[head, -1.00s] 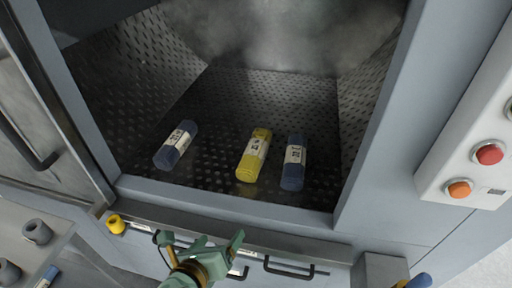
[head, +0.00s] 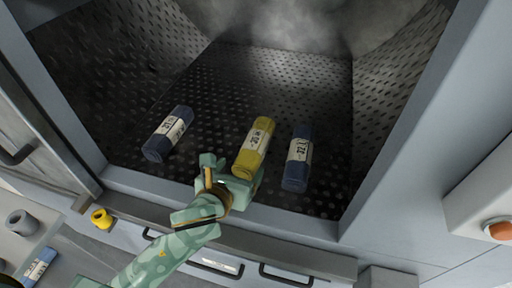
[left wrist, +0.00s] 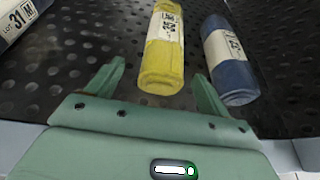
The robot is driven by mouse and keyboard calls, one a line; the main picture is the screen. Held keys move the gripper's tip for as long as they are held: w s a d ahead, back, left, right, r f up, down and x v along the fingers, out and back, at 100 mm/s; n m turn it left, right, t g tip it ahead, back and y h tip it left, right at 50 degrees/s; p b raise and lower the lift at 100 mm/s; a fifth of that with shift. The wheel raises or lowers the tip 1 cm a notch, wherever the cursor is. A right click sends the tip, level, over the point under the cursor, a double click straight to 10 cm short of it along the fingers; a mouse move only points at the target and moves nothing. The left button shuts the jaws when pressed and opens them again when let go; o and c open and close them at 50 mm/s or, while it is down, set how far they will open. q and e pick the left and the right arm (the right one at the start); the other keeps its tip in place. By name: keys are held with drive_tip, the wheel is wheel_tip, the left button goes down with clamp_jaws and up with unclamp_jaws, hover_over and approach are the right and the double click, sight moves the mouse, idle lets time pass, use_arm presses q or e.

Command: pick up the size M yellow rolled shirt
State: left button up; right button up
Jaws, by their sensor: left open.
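The yellow rolled shirt (head: 254,150) lies on the perforated floor of the washer chamber, with a white label band whose size letter I cannot read for sure. It also shows in the left wrist view (left wrist: 161,66), ahead of the fingers and roughly between their lines. My left gripper (head: 232,170) is open and empty at the chamber's front edge, close to the shirt's near end. In the left wrist view its two green fingers (left wrist: 158,75) stand apart, the right one near the blue roll. My right gripper is not in view.
A dark blue roll (head: 297,160) lies close to the right of the yellow one. Another blue roll (head: 167,134) lies to the left; its label reads M in the left wrist view (left wrist: 22,18). The chamber's front sill (head: 290,222) and side walls bound the opening. The floor behind is clear.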

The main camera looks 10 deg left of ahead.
sight(248, 161)
use_arm(q)
drive_tip(key=shift+w+f, duration=0.15)
drive_tip(key=shift+w, duration=0.1)
drive_tip(key=shift+w+d+f, duration=0.1)
drive_tip(key=shift+w+f, duration=0.1)
drive_tip(key=shift+w, duration=0.15)
drive_tip(key=b+x, duration=0.2)
drive_tip(key=x, duration=0.2)
drive_tip(key=shift+w+d+f, duration=0.1)
drive_tip(key=shift+d, duration=0.1)
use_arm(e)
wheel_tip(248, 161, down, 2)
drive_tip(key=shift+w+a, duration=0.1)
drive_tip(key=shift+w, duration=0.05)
use_arm(q)
drive_tip(key=c, duration=1.2)
